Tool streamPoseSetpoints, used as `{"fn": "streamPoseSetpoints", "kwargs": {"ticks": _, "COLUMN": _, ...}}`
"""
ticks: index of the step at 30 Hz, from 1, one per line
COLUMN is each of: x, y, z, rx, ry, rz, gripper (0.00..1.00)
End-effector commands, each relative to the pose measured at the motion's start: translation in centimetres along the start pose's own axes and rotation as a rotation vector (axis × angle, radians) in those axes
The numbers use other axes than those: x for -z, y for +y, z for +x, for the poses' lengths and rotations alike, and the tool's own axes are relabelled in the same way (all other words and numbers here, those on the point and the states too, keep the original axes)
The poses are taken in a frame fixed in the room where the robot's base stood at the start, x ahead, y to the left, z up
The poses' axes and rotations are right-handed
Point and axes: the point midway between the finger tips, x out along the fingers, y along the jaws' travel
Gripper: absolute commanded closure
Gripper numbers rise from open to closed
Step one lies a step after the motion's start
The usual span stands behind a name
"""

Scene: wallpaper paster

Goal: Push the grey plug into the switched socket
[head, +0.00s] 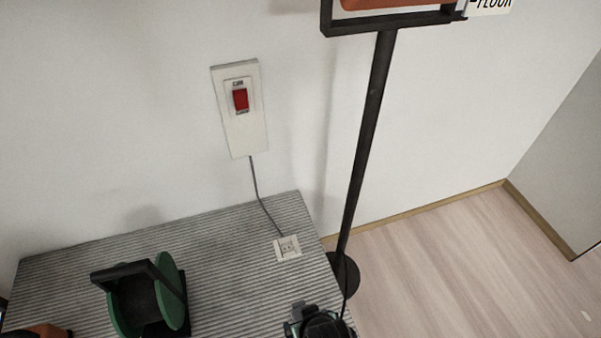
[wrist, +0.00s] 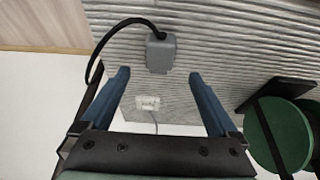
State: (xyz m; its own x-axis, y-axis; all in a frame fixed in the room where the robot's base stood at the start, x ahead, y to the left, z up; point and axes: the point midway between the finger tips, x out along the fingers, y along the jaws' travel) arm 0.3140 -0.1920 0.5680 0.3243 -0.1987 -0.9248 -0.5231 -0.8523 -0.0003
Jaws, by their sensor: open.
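The grey plug (wrist: 160,55) shows in the wrist view on the ribbed tabletop, with a black cord bending away to the left. My gripper (wrist: 158,76) is open, and its two blue fingers are apart on either side of the plug's line. The plug appears at about the fingertips; I cannot tell whether it is between them in depth. The switched socket (head: 288,248) is a small white plate on the tabletop; it also shows in the wrist view (wrist: 148,103). A dark part at the head view's bottom edge (head: 320,322) seems to be my gripper; the plug is hidden there.
A cord (head: 258,190) joins the socket to a white wall switch with a red rocker (head: 240,99). A green and black reel-like object (head: 145,298) stands at the left on the ribbed table (head: 215,250). A dark sign pole (head: 366,130) stands beside the table's right edge.

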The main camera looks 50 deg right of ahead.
Motion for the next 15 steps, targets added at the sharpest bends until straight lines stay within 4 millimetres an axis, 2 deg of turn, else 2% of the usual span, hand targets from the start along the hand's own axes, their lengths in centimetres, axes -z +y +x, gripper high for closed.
{"fn": "streamPoseSetpoints", "kwargs": {"ticks": 1, "x": -0.1, "y": 0.0, "z": 1.2, "rx": 0.000, "ry": 0.000, "rz": 0.000, "gripper": 0.05}}
{"fn": "streamPoseSetpoints", "kwargs": {"ticks": 9, "x": 0.0, "y": 0.0, "z": 3.3, "rx": -0.001, "ry": 0.003, "rz": 0.000, "gripper": 0.05}}
{"fn": "streamPoseSetpoints", "kwargs": {"ticks": 15, "x": -0.1, "y": 0.1, "z": 6.5, "rx": 0.000, "ry": 0.003, "rz": 0.001, "gripper": 0.05}}
